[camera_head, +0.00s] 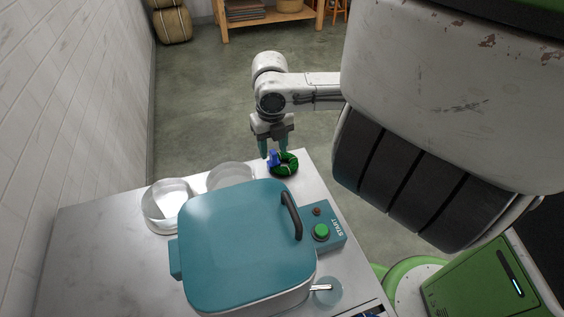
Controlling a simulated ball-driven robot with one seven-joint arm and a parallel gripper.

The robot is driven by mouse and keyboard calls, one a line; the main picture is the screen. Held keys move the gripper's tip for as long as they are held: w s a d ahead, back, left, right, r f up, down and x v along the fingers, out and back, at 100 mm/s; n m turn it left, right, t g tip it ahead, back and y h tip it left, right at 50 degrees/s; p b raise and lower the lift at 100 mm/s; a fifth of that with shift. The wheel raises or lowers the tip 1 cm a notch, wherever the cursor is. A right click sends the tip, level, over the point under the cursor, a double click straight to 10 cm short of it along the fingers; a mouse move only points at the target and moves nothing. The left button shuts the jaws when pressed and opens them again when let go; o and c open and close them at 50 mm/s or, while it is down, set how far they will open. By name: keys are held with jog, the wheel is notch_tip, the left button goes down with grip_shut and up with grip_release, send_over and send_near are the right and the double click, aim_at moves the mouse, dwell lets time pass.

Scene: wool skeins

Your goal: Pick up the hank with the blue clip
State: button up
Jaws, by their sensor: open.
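The hank (285,164) is a dark green coiled ring of wool lying near the far right corner of the counter (100,226). A blue clip (273,159) sits on its left side. My gripper (273,153) points down right at the hank, with its teal fingers apart. The left finger is by the clip's upper left, and the right finger is at the hank's upper edge. I cannot tell whether either finger touches the hank. Part of the hank's far edge is hidden behind the fingers.
A large teal-lidded appliance (240,235) with a black handle stands just in front of the hank. Its panel has a green START button (321,232). A white wall (70,90) rises on the left.

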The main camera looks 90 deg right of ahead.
aim_at(273, 152)
jog(key=shift+f, duration=1.55)
grip_shut()
